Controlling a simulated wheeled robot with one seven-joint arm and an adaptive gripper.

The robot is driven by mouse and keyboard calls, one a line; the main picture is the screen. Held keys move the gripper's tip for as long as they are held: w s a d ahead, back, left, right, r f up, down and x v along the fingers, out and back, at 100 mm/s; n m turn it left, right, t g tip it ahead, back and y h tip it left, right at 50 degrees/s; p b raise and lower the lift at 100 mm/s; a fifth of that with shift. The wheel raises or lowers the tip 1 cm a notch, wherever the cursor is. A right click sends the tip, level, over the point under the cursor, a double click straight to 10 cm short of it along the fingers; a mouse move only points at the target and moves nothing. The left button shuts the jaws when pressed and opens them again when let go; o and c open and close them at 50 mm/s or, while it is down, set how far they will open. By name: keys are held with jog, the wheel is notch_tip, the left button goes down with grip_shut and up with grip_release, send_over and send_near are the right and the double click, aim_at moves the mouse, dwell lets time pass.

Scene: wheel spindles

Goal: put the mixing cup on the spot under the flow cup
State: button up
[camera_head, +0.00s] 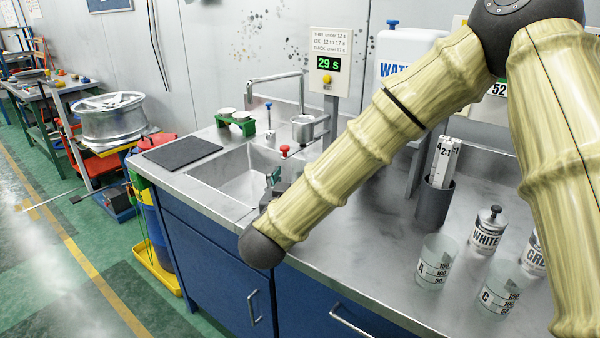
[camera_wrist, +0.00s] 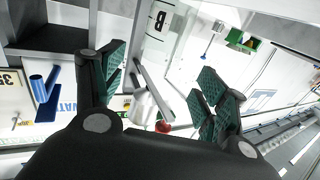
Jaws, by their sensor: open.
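The metal flow cup (camera_head: 303,127) hangs on a stand behind the sink; a grey metal cup (camera_wrist: 143,108) that looks like it shows between my fingers in the wrist view. My gripper (camera_wrist: 165,88) is open, its green pads apart; in the head view it shows partly by the sink's right edge. A clear mixing cup marked B (camera_wrist: 160,22) appears upside down in the wrist view, just past and between the fingertips. I see no clear contact. Cup B and the spot under the flow cup are hidden in the head view. Clear cups A (camera_head: 435,262) and C (camera_head: 497,291) stand right.
The sink (camera_head: 215,174) has a faucet (camera_head: 275,78) and a red knob (camera_head: 285,149) nearby. A green stand (camera_head: 237,122) and black mat (camera_head: 182,150) are left. A dark holder (camera_head: 433,207) and white can (camera_head: 487,232) stand right.

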jog(key=shift+v, duration=1.95)
dwell(0.6)
